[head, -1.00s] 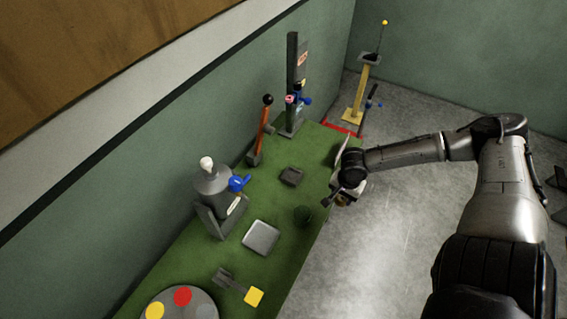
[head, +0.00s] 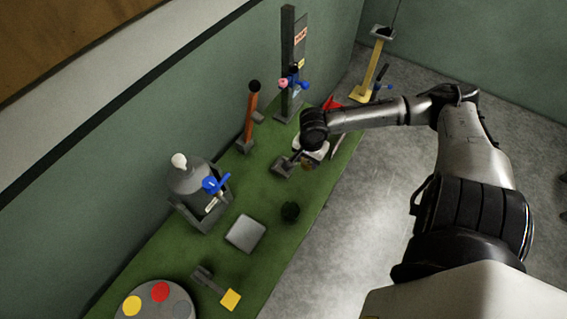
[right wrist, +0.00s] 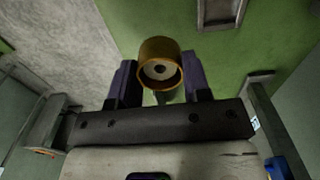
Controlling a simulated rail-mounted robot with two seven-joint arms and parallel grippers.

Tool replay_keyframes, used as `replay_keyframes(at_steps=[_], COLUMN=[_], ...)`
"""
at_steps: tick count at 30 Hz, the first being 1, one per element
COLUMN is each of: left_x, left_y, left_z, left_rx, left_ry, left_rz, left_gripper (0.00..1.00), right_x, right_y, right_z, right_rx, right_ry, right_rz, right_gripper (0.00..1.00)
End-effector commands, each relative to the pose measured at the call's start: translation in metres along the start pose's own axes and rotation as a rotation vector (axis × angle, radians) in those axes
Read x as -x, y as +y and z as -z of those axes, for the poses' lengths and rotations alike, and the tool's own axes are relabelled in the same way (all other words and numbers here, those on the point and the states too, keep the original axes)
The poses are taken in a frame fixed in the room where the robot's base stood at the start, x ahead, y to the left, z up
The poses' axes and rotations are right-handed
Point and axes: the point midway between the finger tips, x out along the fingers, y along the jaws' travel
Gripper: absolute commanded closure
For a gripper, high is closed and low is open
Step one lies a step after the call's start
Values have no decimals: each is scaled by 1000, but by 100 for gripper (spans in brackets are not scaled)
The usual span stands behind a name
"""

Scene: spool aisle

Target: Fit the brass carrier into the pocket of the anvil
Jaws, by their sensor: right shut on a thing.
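The brass carrier (right wrist: 158,46), a short round cup with a pale centre and dark hole, sits between the two fingers of my right gripper (right wrist: 159,82) in the right wrist view. The gripper is shut on it. In the head view my right gripper (head: 304,158) is low over the green bench, just right of the anvil (head: 283,167), a small dark block. The arm hides part of the gripper there. A grey block with a recessed top, apparently the anvil (right wrist: 221,12), shows at the top of the right wrist view, apart from the carrier. My left gripper is not in view.
Floor lies to the right.

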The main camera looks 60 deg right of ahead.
Motion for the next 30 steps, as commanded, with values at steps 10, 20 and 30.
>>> replay_keyframes(at_steps=[10, 20, 30], left_x=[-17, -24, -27], left_y=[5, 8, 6], left_z=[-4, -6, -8], left_rx=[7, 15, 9], left_ry=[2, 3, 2], left_rz=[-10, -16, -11], left_gripper=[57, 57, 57], right_x=[-33, -53, -70], right_y=[-53, -88, -91], right_z=[-1, 0, 0], right_rx=[-4, -1, 1], right_ry=[-3, -1, 1], right_rz=[4, 1, -2], right_gripper=[80, 80, 80])
